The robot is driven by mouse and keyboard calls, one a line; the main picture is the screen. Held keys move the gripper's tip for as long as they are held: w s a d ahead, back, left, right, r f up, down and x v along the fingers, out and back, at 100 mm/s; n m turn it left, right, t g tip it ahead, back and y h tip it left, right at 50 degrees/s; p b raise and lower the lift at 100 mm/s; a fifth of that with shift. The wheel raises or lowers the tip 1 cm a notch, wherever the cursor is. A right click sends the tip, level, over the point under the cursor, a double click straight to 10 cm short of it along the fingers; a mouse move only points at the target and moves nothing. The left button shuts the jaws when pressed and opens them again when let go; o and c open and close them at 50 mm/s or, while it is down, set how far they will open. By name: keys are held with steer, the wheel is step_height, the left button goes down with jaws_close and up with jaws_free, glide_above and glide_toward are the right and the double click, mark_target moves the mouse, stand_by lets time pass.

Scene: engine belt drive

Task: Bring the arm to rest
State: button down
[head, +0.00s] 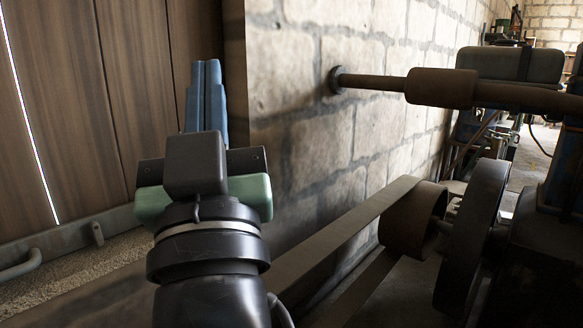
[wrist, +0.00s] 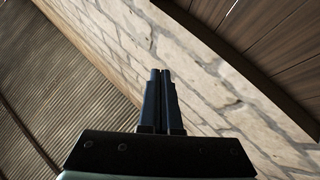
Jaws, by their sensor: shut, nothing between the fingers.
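My gripper (head: 205,68) stands upright in the left half of the head view, with its blue fingers pointing up. The two fingers are pressed together, with nothing between them. In the wrist view the shut fingers (wrist: 160,76) point toward the stone wall (wrist: 195,60). My arm comes up from the bottom of the head view and hides part of the wall's lower corner. The gripper appears in front of the wooden door and the wall's edge; I cannot tell its exact distance from them.
To the right, a flat belt (head: 335,240) runs to a pulley (head: 412,218) beside a dark wheel (head: 470,235). A shaft with a drum (head: 440,88) meets the stone wall above.

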steer(key=s+d+r+m+t+h+p, duration=0.1)
steer(key=s+d+r+m+t+h, duration=0.25)
steer(key=s+d+r+h, duration=0.4)
step_height(320, 180, up, 27)
steer(key=y+p, duration=0.1)
steer(key=p, duration=2.7)
steer(key=shift+w+d+f+g, duration=0.15)
steer(key=shift+w+d+g, duration=0.2)
steer(key=shift+g, duration=0.1)
steer(key=shift+d, duration=0.1)
